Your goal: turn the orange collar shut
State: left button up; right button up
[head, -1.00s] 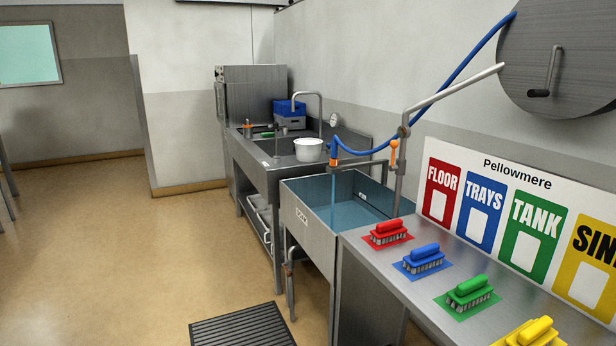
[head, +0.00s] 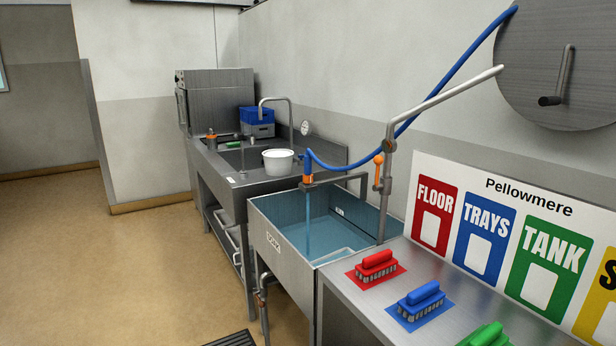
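A thin blue stream (head: 308,222) runs straight down from the collar into blue water (head: 325,236) in the tank. A grey pipe bracket (head: 340,178) reaches the collar from the right. An orange lever (head: 378,171) hangs on the upright pipe (head: 386,205) beside the tank. Neither of my grippers is in view.
A metal bench (head: 345,299) with red (head: 376,266), blue (head: 421,300) and green (head: 487,337) brushes stands right of the tank. A sink counter (head: 232,183) with a white pot (head: 279,161) stands behind it. The floor (head: 130,270) at left is open.

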aim_at(307, 180)
jog(key=i+j+z, duration=0.25)
jog(key=i, duration=0.35)
jog(key=i+j+z, duration=0.25)
jog(key=i+j, duration=0.35)
